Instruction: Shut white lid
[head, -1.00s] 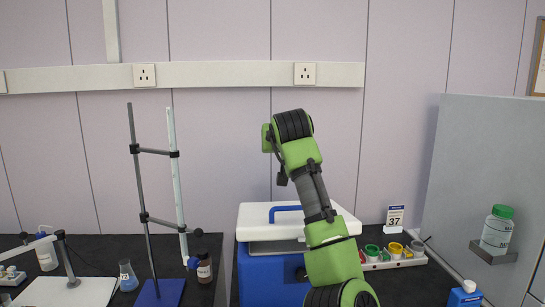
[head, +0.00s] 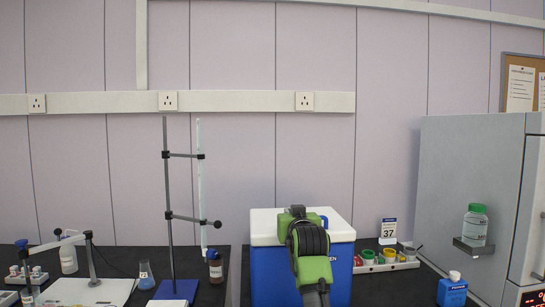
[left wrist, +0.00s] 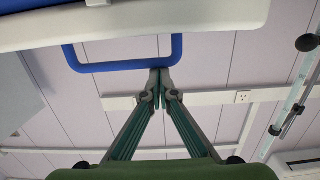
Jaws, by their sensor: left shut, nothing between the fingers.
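The white lid (head: 264,224) lies on top of the blue box (head: 268,272) in the middle of the head view. It looks level, with no gap showing along the visible front edge. Its blue handle is partly behind my arm. In the left wrist view, which looks upside down, the lid (left wrist: 190,15) fills the top and its blue handle (left wrist: 105,67) shows clearly. My left gripper (left wrist: 160,75) is shut and empty, its tips close to the handle; I cannot tell whether they touch. In the head view my green wrist hides the fingers. My right gripper is not in view.
A clamp stand (head: 170,210) and a brown bottle (head: 215,267) stand left of the box. A tray of coloured jars (head: 385,260) and a 37 card (head: 389,230) are to the right. A grey cabinet (head: 465,170) with a shelf bottle (head: 475,226) stands further right.

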